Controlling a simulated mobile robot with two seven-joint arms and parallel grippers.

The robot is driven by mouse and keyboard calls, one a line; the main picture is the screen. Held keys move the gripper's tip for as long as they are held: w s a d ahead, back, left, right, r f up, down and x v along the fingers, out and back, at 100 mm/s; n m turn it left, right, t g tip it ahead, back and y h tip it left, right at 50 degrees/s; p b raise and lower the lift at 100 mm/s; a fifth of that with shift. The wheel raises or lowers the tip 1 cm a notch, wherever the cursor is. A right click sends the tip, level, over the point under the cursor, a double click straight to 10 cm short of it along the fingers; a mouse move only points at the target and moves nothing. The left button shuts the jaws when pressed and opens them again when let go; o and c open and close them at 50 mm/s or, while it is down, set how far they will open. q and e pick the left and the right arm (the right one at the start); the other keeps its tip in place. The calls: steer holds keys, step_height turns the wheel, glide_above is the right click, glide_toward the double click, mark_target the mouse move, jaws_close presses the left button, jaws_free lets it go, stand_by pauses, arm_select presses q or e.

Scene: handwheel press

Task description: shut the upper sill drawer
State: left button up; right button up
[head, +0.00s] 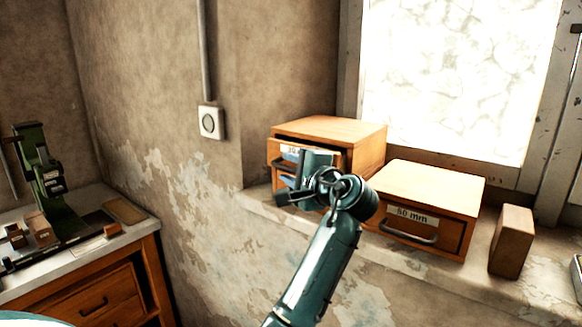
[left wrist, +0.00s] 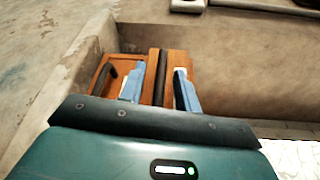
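A two-drawer wooden cabinet (head: 335,129) stands on the window sill. Its upper drawer (head: 274,150), with a white label partly covered, sticks out a little and shows a dark gap below the cabinet top. My left gripper (head: 287,178) is in front of the cabinet and hides much of the fronts, including the upper drawer's handle. In the left wrist view its two blue fingers (left wrist: 158,90) are apart, with orange wood and a dark strip beyond them. A dark handle (left wrist: 105,78) shows beside the left finger. I cannot tell whether the fingers touch the drawer. My right gripper is out of view.
A bench (head: 135,236) with a green press (head: 50,185) is at left. The window is behind the sill.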

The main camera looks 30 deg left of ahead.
arm_select(q)
jaws_close()
stand_by(0.3)
stand_by(0.3)
